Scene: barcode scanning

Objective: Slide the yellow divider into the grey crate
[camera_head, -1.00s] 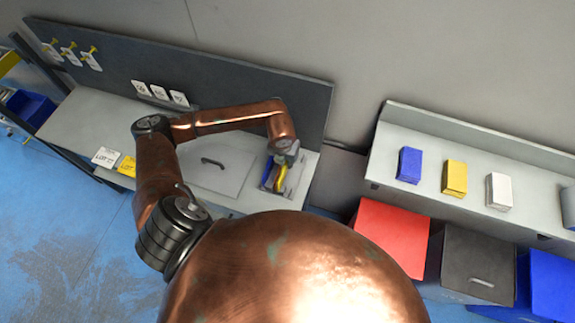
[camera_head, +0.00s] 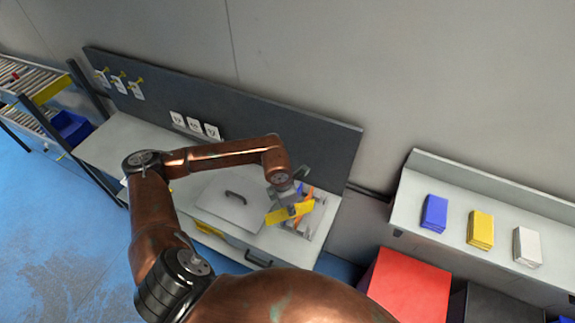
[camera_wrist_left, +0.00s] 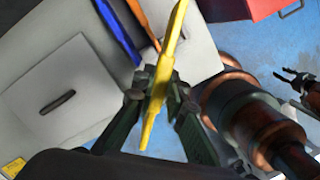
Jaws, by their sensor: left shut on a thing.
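My left gripper (camera_head: 291,208) is shut on the yellow divider (camera_head: 276,217), a flat bright strip. In the left wrist view the gripper's dark fingers (camera_wrist_left: 160,92) pinch the yellow divider (camera_wrist_left: 173,42), seen nearly edge-on. The grey crate (camera_head: 308,226) is on the bench at its right end, partly hidden by the gripper and divider. The yellow divider is tilted over the crate; I cannot tell whether they touch. A blue divider (camera_wrist_left: 118,32) and an orange divider (camera_wrist_left: 143,22) are beside it. My right gripper (camera_wrist_left: 300,84) is small at the right edge of the wrist view.
A pale panel with a dark handle (camera_head: 235,197) lies on the bench left of the crate. A dark backboard (camera_head: 270,125) stands behind. To the right, a shelf carries blue (camera_head: 434,212), yellow (camera_head: 481,229) and white (camera_head: 527,246) stacks above a red bin (camera_head: 410,285).

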